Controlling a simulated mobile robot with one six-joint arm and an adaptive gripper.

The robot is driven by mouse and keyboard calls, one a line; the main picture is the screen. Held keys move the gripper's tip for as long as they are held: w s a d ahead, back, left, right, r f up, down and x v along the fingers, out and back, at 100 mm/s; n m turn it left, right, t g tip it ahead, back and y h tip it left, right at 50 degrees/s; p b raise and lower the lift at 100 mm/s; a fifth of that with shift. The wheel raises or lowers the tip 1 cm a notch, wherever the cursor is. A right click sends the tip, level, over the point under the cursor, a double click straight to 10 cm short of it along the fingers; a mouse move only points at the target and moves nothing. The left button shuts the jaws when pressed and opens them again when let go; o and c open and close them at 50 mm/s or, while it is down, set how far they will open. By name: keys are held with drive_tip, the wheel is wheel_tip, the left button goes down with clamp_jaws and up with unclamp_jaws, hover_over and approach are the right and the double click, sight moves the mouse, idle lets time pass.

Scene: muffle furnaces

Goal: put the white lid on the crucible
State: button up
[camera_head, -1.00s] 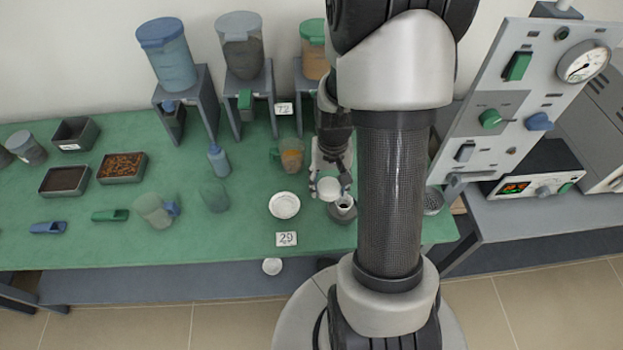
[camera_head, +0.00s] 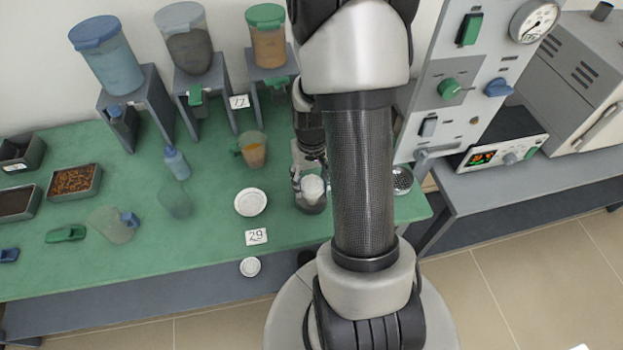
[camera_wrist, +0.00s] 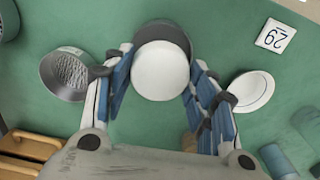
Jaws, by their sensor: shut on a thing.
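The round white lid (camera_wrist: 160,70) is between the fingertips of my gripper (camera_wrist: 161,62) in the wrist view, and my gripper is shut on it. In the head view the lid (camera_head: 313,187) is over a round grey dish (camera_head: 312,207), with my gripper (camera_head: 309,178) at it. The rim of the grey dish (camera_wrist: 164,27) shows behind the lid in the wrist view. The crucible is hidden, apparently under the lid. I cannot tell whether the lid touches it.
A white plate (camera_head: 250,202) and a card reading 29 (camera_head: 256,237) lie left of the dish. A perforated grey bowl (camera_wrist: 68,74) is close to one finger. An orange-filled beaker (camera_head: 253,150) stands behind the plate. The control panel (camera_head: 460,80) rises at right.

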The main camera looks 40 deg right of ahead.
drive_tip(key=shift+f, duration=0.35)
drive_tip(key=shift+f+b, duration=0.85)
drive_tip(key=shift+f, duration=0.15)
idle(0.7)
drive_tip(key=o, duration=0.8)
drive_tip(key=shift+o, duration=0.4)
drive_tip(key=o, duration=0.4)
drive_tip(key=shift+o, duration=0.2)
drive_tip(key=shift+r, duration=0.15)
